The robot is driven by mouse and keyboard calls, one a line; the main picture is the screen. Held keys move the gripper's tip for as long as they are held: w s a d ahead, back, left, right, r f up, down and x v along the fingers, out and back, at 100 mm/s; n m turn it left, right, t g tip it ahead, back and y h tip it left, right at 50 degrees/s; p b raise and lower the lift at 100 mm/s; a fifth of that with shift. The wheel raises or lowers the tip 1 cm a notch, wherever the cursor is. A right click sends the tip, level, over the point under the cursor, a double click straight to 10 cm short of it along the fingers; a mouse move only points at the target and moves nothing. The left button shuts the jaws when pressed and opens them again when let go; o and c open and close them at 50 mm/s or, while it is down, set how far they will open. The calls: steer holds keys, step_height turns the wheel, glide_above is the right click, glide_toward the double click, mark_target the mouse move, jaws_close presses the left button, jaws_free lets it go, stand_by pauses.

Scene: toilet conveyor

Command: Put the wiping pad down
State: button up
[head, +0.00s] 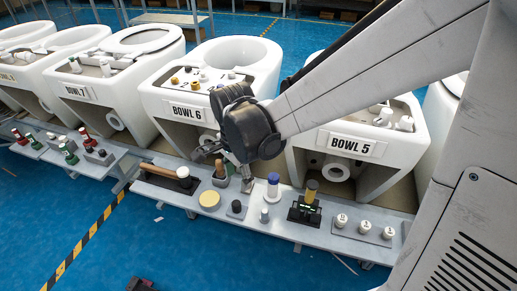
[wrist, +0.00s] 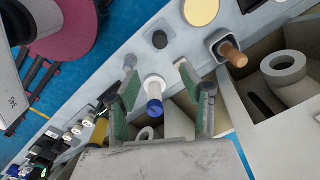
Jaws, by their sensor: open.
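A round pale-yellow pad (head: 209,199), which looks like the wiping pad, lies flat on the grey shelf (head: 305,233) in front of Bowl 6. It also shows at the top of the wrist view (wrist: 201,9), cut by the frame edge. My gripper (head: 227,167) is above the shelf, to the right of the pad and apart from it. In the wrist view my gripper (wrist: 157,80) has its green-lined fingers wide apart, with nothing held. A white bottle with a blue cap (wrist: 154,100) shows between the fingers; whether it is below them or level is unclear.
A brown-handled tool (head: 220,169) stands in a holder beside the gripper. A small black object (head: 236,208) is right of the pad. A black stand with a yellow-topped item (head: 306,207) and several white knobs stand farther right. Toilet bowls line the back.

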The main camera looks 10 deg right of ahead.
steer(key=s+d+r+n+t, duration=0.6)
steer(key=s+d+r+n, duration=0.5)
steer(key=d+r+n, duration=0.1)
steer(key=shift+s+d+r+t, duration=0.3)
steer(key=shift+d+r+t, duration=0.15)
steer(key=shift+r, duration=0.2)
step_height(320, 180, up, 6)
steer(key=p, duration=0.6)
steer(key=shift+r, duration=0.15)
steer(key=shift+o, duration=0.4)
steer(key=shift+n, duration=0.3)
